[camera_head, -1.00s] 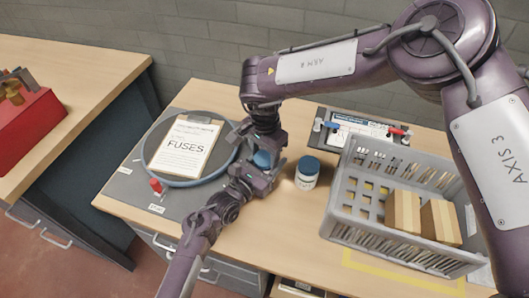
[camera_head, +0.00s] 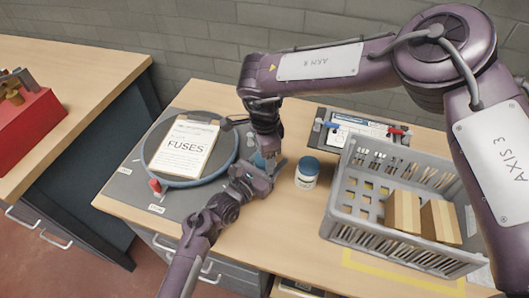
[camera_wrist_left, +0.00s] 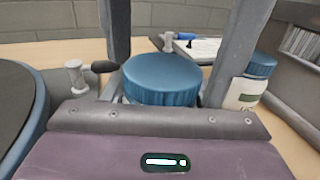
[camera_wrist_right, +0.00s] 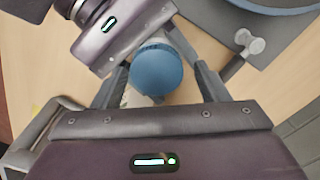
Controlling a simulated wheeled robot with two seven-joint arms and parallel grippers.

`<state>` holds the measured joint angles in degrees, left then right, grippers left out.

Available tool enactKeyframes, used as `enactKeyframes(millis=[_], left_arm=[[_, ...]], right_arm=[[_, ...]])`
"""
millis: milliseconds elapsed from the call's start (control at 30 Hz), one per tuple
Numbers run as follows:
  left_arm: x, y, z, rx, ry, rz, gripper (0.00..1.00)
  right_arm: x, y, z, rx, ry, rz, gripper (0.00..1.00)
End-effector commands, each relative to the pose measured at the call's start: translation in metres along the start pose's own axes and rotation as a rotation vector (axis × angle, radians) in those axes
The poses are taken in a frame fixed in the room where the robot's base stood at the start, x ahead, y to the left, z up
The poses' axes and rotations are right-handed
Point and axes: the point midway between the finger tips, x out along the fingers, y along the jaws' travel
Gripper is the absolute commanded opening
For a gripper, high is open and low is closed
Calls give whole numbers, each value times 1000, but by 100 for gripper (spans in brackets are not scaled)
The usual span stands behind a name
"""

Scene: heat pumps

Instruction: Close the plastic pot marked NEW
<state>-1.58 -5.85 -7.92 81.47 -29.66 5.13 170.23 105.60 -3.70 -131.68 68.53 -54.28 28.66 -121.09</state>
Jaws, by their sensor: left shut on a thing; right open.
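A pot with a ribbed blue lid (camera_wrist_left: 162,82) is between the fingers of my left gripper (camera_head: 270,168), which is shut on it. In the right wrist view the round lid top (camera_wrist_right: 157,70) lies between the spread fingers of my right gripper (camera_wrist_right: 160,88). My right gripper is open, pointing down from above the held pot. The pot's body is mostly hidden, and its marking cannot be read. A second white pot with a blue lid (camera_head: 307,172) stands upright to the right; it also shows in the left wrist view (camera_wrist_left: 252,82), its label unreadable.
A grey crate (camera_head: 345,222) with brown boxes (camera_head: 402,212) stands at the right. A rack with a document (camera_head: 352,126) is behind. A clipboard marked FUSES (camera_head: 186,148) lies inside a ring (camera_head: 150,175) on the left mat.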

Motion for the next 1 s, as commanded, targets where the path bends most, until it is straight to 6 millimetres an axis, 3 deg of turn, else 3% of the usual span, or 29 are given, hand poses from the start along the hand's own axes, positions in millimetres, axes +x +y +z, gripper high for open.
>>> enactKeyframes(millis=[167, 467, 700, 767, 867, 1000], left_arm=[[0, 3, 1, 2, 0, 7, 0], [0, 2, 0, 1, 0, 5, 0], [0, 2, 1, 1, -1, 4, 0], [0, 2, 1, 1, -1, 4, 0], [0, 2, 1, 1, -1, 4, 0], [0, 2, 1, 1, -1, 4, 0]], right_arm=[[-5, 3, 2, -4, -3, 8, 72], [-42, 2, 2, -4, -2, 6, 72], [-44, 2, 1, -3, -1, 7, 72], [-44, 2, 1, -4, -1, 7, 68], [-48, 1, 1, -49, -1, 4, 68], [-61, 0, 1, -236, 0, 1, 68]])
